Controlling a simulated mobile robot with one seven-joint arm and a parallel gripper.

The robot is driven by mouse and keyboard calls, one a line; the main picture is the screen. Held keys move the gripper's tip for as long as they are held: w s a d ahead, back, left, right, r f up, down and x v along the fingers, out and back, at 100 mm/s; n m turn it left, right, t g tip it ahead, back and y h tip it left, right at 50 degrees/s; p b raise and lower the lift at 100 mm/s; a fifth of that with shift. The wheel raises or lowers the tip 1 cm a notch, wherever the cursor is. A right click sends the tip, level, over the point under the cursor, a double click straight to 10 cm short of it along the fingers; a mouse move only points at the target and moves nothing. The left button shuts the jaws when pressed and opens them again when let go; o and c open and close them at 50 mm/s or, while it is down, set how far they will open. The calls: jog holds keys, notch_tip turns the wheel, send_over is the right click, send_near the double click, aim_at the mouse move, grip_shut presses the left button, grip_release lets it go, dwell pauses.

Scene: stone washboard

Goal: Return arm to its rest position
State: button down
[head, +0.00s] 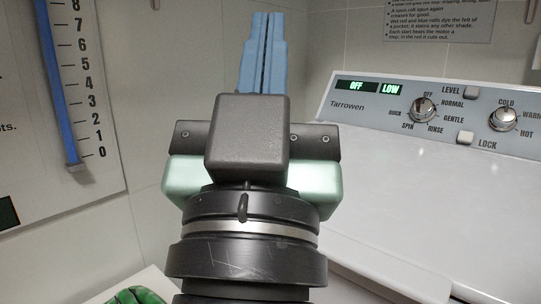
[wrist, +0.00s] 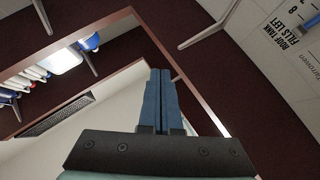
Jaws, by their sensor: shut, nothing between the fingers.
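My gripper (head: 264,55) stands upright in the middle of the head view, in front of the tiled wall. Its two blue fingers are together with nothing between them. In the wrist view my gripper (wrist: 163,100) also shows shut and empty, pointing at a dark ceiling area. My arm's dark wrist rises from the bottom of the head view and hides part of the wall behind it.
A white washing machine (head: 440,190) marked Tarrowen, with a grey control panel (head: 380,105), stands on the right. A gauge board (head: 60,100) with a blue bar hangs on the left wall. A green item (head: 138,296) lies at the bottom left.

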notch_tip(320, 180, up, 41)
jog(key=s+n+t+y+p, duration=0.1)
jog(key=s+p, duration=0.1)
jog(key=p, duration=3.6)
jog(key=shift+s+d+f+y, duration=0.15)
jog(key=shift+s+d+y, duration=0.1)
jog(key=shift+y, duration=0.15)
